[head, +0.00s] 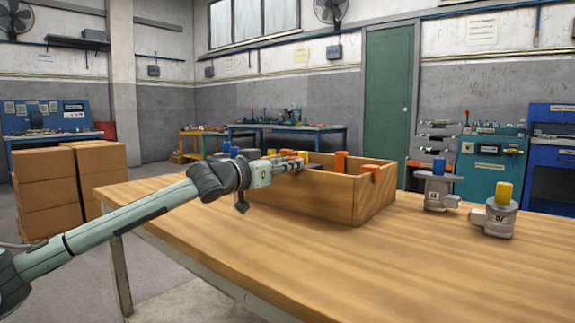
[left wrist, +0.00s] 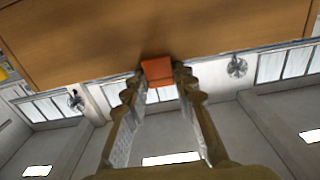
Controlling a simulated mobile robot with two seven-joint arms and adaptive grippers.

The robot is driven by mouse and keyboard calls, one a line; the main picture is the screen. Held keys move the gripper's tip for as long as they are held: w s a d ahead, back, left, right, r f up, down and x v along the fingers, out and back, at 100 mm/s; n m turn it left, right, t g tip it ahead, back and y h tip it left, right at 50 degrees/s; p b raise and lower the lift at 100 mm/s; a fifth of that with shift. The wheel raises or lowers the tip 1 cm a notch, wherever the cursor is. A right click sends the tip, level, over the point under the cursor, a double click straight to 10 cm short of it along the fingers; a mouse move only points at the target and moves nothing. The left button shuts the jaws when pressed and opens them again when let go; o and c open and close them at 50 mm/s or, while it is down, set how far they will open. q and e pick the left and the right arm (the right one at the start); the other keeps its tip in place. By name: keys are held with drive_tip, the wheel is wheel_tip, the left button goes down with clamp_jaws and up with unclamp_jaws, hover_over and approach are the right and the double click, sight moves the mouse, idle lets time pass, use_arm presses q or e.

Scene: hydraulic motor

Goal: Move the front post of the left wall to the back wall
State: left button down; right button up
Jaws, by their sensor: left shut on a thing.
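The open wooden box (head: 324,197) stands on the table. An orange post (head: 340,162) rises at its back side, and a lower orange piece (head: 371,169) sits at its right wall. My left gripper (head: 298,162) reaches over the box's left part from the left. In the left wrist view its two fingers (left wrist: 158,82) are shut on an orange post (left wrist: 157,70), with a wooden surface (left wrist: 150,35) right beside it. I cannot tell whether the held post touches the wall. My right gripper is not in view.
Right of the box, a grey motor with a blue cap (head: 438,187) and one with a yellow cap (head: 500,212) stand on the wooden table (head: 400,270). The table's front is clear. Cardboard boxes (head: 65,185) are stacked on the floor at left.

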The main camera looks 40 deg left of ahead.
use_arm(q)
drive_tip(key=shift+f, duration=0.1)
idle(0.3)
drive_tip(key=c, duration=1.1)
unclamp_jaws()
drive_tip(key=shift+c, duration=0.2)
drive_tip(key=shift+f, duration=0.1)
wheel_tip(320, 180, up, 10)
